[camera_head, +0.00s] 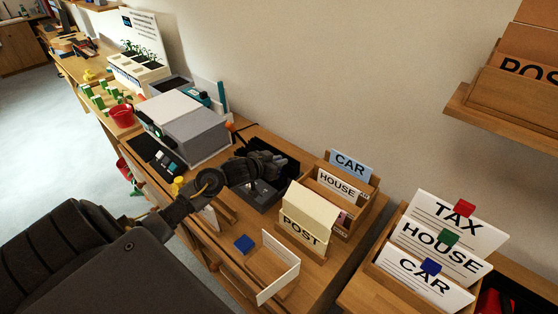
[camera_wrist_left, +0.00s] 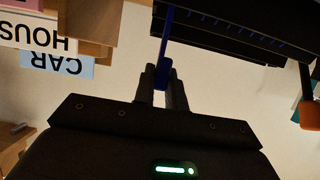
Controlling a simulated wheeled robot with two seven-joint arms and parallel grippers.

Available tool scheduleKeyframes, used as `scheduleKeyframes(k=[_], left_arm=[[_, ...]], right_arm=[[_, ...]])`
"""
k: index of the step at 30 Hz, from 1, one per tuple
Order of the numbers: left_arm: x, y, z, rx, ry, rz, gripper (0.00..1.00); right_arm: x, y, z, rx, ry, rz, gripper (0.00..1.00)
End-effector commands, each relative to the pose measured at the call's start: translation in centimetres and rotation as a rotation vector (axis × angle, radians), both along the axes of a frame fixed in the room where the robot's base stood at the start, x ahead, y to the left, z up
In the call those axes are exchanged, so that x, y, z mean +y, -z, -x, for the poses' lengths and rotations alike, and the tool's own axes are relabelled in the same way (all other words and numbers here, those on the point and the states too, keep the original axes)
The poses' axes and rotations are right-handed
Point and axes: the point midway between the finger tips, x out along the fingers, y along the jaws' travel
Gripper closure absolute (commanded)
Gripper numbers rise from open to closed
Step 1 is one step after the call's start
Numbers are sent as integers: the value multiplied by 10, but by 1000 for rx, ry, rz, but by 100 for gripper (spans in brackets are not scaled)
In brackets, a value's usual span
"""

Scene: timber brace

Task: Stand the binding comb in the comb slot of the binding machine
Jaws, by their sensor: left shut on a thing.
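My left gripper (camera_head: 277,166) reaches in from the left over a dark machine (camera_head: 258,194), which looks like the binding machine. The hand hides part of it. In the left wrist view, which is upside down, the gripper (camera_wrist_left: 163,84) is shut on a thin blue strip, the binding comb (camera_wrist_left: 166,42). The comb runs from between the fingertips up to the edge of the dark machine (camera_wrist_left: 225,25), which has a row of blue marks along it. I cannot tell whether the comb's far end sits in the slot. My right gripper is not in view.
A grey printer-like box (camera_head: 185,125) stands left of the machine. A wooden card holder (camera_head: 345,197) and a POST box (camera_head: 306,222) stand close on the right. A blue block (camera_head: 244,243) lies near the front. More card holders are at the lower right, with a wall shelf (camera_head: 500,120) above.

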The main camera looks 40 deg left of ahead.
Motion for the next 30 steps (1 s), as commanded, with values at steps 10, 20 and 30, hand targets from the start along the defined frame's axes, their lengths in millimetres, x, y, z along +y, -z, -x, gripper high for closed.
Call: scheduleKeyframes(k=[10,20,30], left_arm=[[0,16,0,0,0,1,100],[0,28,0,0,-1,0,100],[0,31,0,0,-1,0,100]], right_arm=[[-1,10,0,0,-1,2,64],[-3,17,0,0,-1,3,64],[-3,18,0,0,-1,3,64]])
